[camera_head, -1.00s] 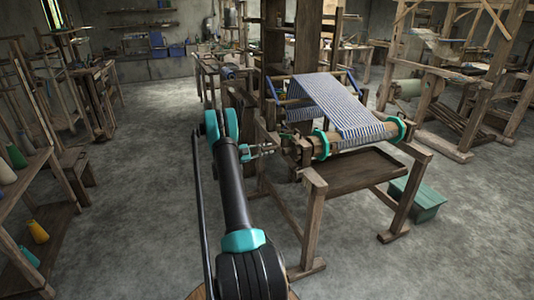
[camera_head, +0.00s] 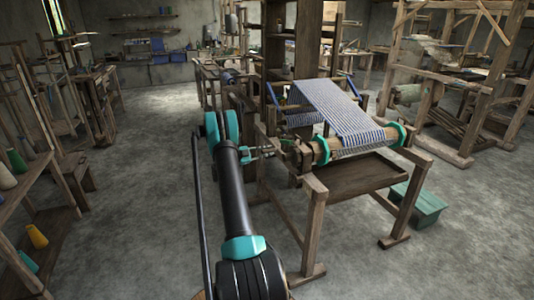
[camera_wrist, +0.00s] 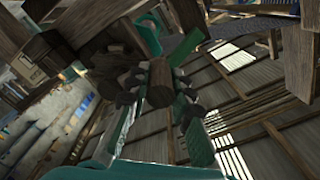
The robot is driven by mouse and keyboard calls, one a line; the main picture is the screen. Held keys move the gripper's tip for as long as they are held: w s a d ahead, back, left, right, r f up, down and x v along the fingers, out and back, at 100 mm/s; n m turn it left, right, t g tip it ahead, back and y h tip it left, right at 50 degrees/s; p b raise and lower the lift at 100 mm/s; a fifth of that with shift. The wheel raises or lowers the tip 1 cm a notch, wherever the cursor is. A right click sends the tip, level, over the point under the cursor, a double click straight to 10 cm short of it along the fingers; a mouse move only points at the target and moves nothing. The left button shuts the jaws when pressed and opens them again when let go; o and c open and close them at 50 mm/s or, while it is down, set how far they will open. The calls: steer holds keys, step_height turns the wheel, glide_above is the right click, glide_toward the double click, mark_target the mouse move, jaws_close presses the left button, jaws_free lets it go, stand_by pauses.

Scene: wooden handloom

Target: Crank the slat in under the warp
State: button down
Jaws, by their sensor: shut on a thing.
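The blue-and-white striped warp (camera_head: 332,104) slopes down from the loom frame to a round wooden beam (camera_head: 322,151) with teal end rings. My gripper (camera_head: 268,152) is at the left end of this beam, beside the wooden hub. In the wrist view its two teal fingers (camera_wrist: 160,110) stand on both sides of a round wooden crank handle (camera_wrist: 160,88), and the gripper is shut on it. Part of the striped warp shows at the top of the wrist view (camera_wrist: 205,38). I cannot make out the slat clearly in either view.
A wooden tray (camera_head: 355,177) sits below the beam between the loom legs. A shelf with cones (camera_head: 25,205) is at the far left. The concrete floor left of my arm is clear.

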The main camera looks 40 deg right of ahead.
steer(key=shift+r, duration=0.1)
steer(key=c, duration=1.3)
jaws_free()
steer(key=v, duration=1.2)
steer(key=shift+w, duration=0.1)
